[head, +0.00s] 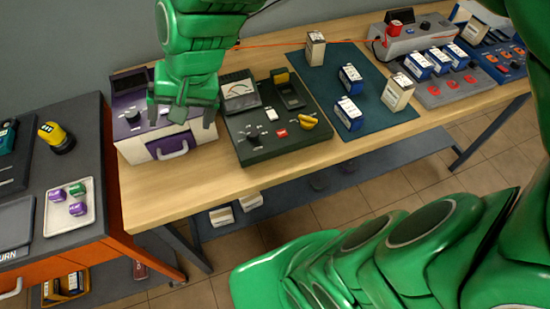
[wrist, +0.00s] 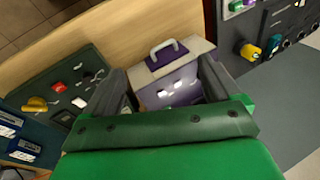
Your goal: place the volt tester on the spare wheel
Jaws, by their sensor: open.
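I cannot surely pick out the volt tester or the spare wheel. A yellow and black device (head: 57,137) on the dark cart could be the tester; it also shows in the wrist view (wrist: 250,51). No clear wheel shows. My gripper (head: 183,114) is open and empty, pointing down over the purple and white box with a grey handle (head: 170,145) at the bench's left end. In the wrist view the box (wrist: 172,60) appears between and beyond the fingers (wrist: 165,88). I cannot tell whether the fingers touch it; they hide part of its top.
A dark green panel (head: 252,152) with a meter (head: 239,91) and yellow clip (head: 308,123) stands right of the box. A blue mat (head: 325,83) holds several small boxes. A tray (head: 55,218) of purple and green pieces lies on the cart. The bench's front strip (head: 240,190) is bare.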

